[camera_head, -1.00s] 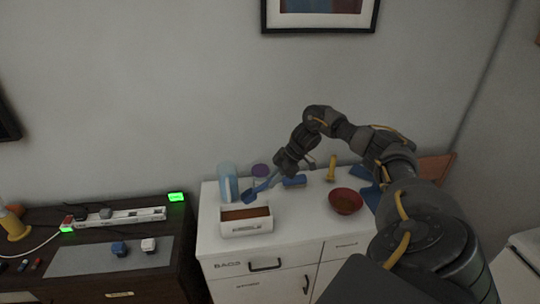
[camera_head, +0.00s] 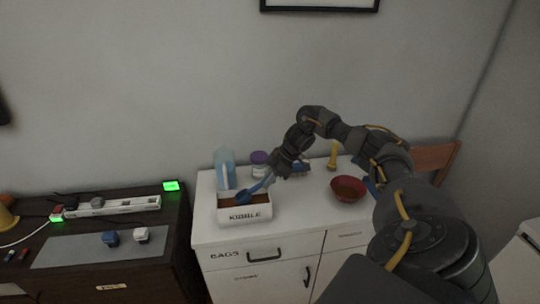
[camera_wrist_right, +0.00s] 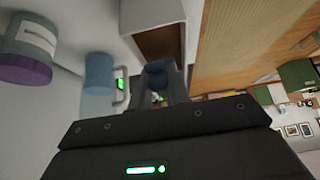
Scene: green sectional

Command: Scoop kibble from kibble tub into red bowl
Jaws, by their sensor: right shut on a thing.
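The white kibble tub (camera_head: 245,213), filled with brown kibble, stands at the front left of the white cabinet. My right gripper (camera_head: 277,174) is shut on the handle of a blue scoop (camera_head: 246,196). The scoop slants down to the left, its head at the tub's opening; I cannot tell how deep it sits in the kibble. In the right wrist view the scoop (camera_wrist_right: 156,72) lies beyond the fingers by the tub (camera_wrist_right: 152,18). The red bowl (camera_head: 348,189) stands to the right on the cabinet, with something brown inside. My left gripper is not in view.
A light blue bottle (camera_head: 225,168) and a purple-lidded jar (camera_head: 259,163) stand behind the tub. A yellow object (camera_head: 332,155) stands behind the bowl. The cabinet top between tub and bowl is clear. A dark desk (camera_head: 75,270) stands at the left.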

